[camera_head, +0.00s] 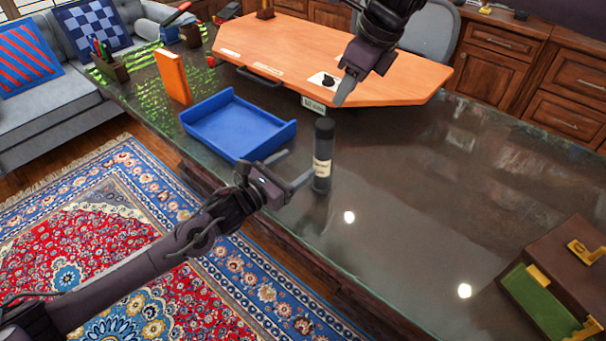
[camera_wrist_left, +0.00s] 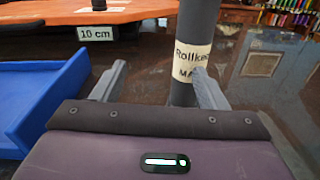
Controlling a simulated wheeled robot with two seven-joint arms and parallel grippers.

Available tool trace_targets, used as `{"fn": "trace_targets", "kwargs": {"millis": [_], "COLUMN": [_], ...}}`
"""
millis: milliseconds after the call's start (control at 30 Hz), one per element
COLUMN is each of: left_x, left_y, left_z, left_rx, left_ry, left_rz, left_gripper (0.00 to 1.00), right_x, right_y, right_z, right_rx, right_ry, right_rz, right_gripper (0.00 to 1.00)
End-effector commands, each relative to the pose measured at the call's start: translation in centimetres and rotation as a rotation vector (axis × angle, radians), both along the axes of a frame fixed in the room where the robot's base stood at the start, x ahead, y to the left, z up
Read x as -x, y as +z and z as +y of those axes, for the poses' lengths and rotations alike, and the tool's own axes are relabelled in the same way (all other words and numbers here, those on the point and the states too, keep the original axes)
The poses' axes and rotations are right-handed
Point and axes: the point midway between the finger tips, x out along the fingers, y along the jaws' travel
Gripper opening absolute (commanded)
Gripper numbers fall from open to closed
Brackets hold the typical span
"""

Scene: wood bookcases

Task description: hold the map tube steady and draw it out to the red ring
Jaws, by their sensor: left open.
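The map tube (camera_head: 323,145) is a dark upright cylinder with a cream label, standing on the dark desk. In the left wrist view the tube (camera_wrist_left: 196,30) rises behind the right-hand finger, its label partly covered. My left gripper (camera_head: 293,169) is open beside the tube, on its left in the head view. In the wrist view the tube is lined up with the right-hand finger, not centred between the fingers (camera_wrist_left: 162,82). My right gripper (camera_head: 345,91) hangs above and behind the tube, near the wooden board's edge; its finger gap is not clear. No red ring shows.
A blue tray (camera_head: 236,123) lies left of the tube. An orange wooden board (camera_head: 405,82) with a "10 cm" tag (camera_head: 313,104) lies behind. An orange upright block (camera_head: 173,77) stands further left. A brown box (camera_head: 565,265) with green stands front right. Desk right of the tube is clear.

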Motion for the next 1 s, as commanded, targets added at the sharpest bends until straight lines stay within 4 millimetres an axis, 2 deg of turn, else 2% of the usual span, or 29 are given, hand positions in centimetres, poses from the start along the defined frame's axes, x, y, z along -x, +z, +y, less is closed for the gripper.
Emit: {"fn": "trace_targets", "kwargs": {"millis": [100,233,700,1000], "left_x": [1.6,1.9,-2.7,-3.4], "left_y": [-0.1,0.0,0.0,-0.1], "left_z": [-2.0,-3.1,-7.5,-8.2], "left_rx": [0.04,0.058,0.059,0.056], "left_ry": [-0.058,-0.084,-0.083,-0.083], "left_rz": [0.011,0.014,0.015,0.015], "left_gripper": [0.67,0.67,0.67,0.67], "right_x": [0.0,0.0,0.0,0.0], "right_y": [0.0,0.0,0.0,0.0], "right_z": [0.0,0.0,0.0,0.0], "right_rx": [0.0,0.0,0.0,0.0], "right_ry": [0.0,0.0,0.0,0.0], "right_rz": [0.0,0.0,0.0,0.0], "right_gripper": [0.36,0.36,0.36,0.36]}}
